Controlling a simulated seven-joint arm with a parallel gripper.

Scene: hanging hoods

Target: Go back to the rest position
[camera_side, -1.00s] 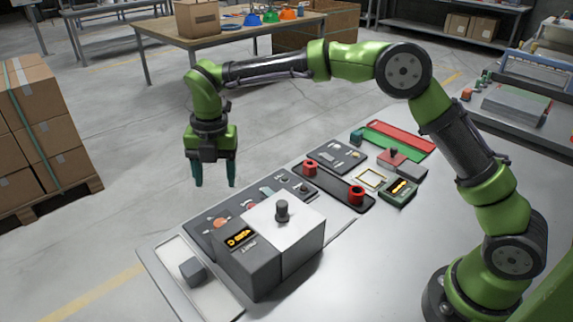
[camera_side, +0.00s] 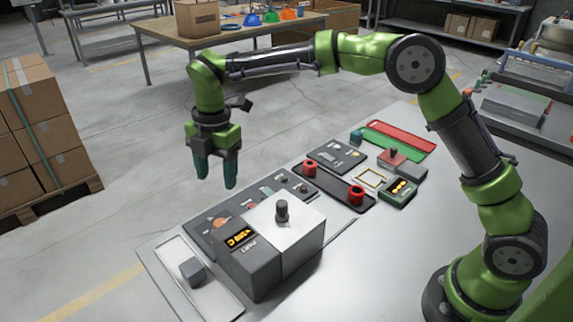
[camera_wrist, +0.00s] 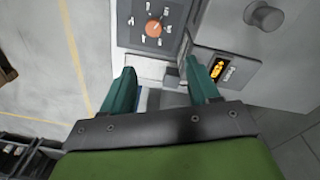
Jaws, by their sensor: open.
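My gripper (camera_side: 216,170) hangs in the air with its teal fingers pointing down, left of and higher than the table's far edge in the side view. The fingers are apart with nothing between them. In the wrist view the two fingertips of my gripper (camera_wrist: 163,78) show apart, with part of the table's equipment beyond them.
A grey box with a white top, a black knob and an amber display (camera_side: 283,235) stands on the table's front left. A panel with an orange dial (camera_wrist: 155,28) lies beside it. A small grey cube (camera_side: 192,270) sits in a pale tray. Red cylinders (camera_side: 356,195) stand on a black plate.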

